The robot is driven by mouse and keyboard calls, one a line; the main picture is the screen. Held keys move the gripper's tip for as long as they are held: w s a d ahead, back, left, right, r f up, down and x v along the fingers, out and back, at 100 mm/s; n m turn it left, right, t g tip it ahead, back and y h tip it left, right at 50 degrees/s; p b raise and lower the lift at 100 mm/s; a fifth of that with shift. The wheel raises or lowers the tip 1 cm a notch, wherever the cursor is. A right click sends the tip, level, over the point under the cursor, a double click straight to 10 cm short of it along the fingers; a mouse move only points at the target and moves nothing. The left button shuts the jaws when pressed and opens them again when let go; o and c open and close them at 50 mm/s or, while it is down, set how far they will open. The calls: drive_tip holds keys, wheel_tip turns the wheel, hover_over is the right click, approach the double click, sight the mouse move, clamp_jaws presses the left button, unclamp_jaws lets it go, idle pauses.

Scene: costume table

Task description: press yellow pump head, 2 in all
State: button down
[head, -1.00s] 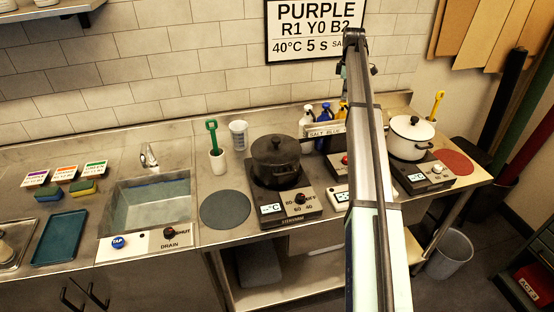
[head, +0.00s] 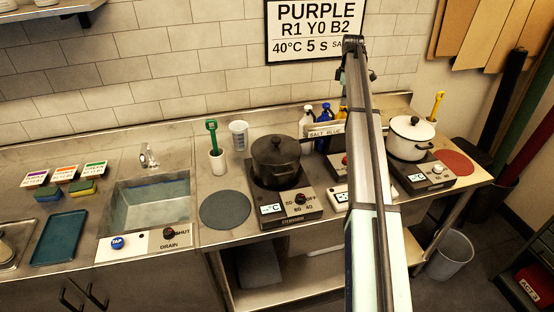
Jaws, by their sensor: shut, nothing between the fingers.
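A row of pump bottles stands at the back of the counter behind a rack labelled salt and blue. A sliver of yellow (head: 343,107), apparently the yellow pump bottle, shows at the left edge of my arm. Its pump head is hidden behind the arm. A white bottle (head: 307,116) and a blue bottle (head: 324,115) stand to its left. My arm reaches up from the bottom and bends at the top, above the bottles. My gripper is hidden behind the arm, so its contact with the pump head cannot be seen.
A dark pot (head: 276,160) sits on the left hotplate (head: 290,212), and a white pot (head: 410,140) on the right one. A green-handled tool in a cup (head: 217,160) and a clear beaker (head: 239,135) stand left. A wall sign (head: 317,30) reads purple.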

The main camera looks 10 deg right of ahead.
drive_tip(key=shift+r+p, duration=0.9)
drive_tip(key=shift+r, duration=0.75)
drive_tip(key=shift+f, duration=0.25)
drive_tip(key=shift+f+b, duration=0.45)
drive_tip(key=shift+f, duration=1.1)
drive_tip(key=shift+r, duration=0.15)
drive_tip(key=shift+r+p, duration=0.3)
drive_tip(key=shift+r, duration=0.05)
drive_tip(key=shift+r+p, duration=0.55)
drive_tip(key=shift+r, duration=0.7)
